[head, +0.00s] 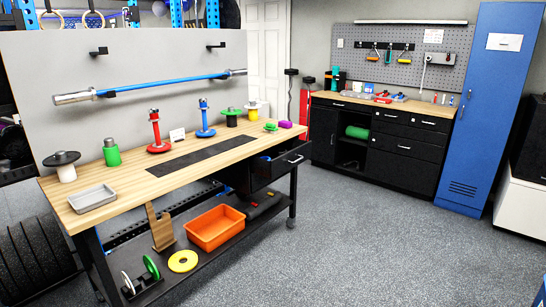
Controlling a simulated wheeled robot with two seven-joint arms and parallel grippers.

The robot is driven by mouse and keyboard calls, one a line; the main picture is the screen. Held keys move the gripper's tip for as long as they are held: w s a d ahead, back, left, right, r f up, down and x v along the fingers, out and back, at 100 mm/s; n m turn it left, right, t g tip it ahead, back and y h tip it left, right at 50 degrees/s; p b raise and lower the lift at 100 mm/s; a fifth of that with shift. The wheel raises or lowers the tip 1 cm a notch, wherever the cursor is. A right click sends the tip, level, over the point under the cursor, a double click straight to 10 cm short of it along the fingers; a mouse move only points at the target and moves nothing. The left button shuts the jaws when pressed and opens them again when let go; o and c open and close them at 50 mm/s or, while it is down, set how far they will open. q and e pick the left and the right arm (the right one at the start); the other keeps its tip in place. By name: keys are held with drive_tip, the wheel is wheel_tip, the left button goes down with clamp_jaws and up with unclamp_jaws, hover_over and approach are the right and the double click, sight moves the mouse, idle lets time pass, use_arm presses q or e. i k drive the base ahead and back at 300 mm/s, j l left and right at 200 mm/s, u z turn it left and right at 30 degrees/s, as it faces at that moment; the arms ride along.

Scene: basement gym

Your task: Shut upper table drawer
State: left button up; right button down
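The wooden-topped worktable (150,184) stands at left and centre, with a black drawer (282,168) under its right end. The drawer is pulled out, so its dark inside shows and a small blue thing (266,158) is partly visible in it. Its light bar handle (296,159) is on the front panel, facing right. Neither of my grippers is in view.
An orange bin (215,228) sits on the low shelf. Black cabinets (385,140) and a blue locker (490,110) stand behind. Speckled floor (370,240) is clear at right.

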sight(299, 151)
drive_tip(key=i, duration=0.95)
drive_tip(key=i+u, duration=0.1)
drive_tip(key=i, duration=0.85)
drive_tip(key=i+l, duration=0.15)
drive_tip(key=i, duration=0.8)
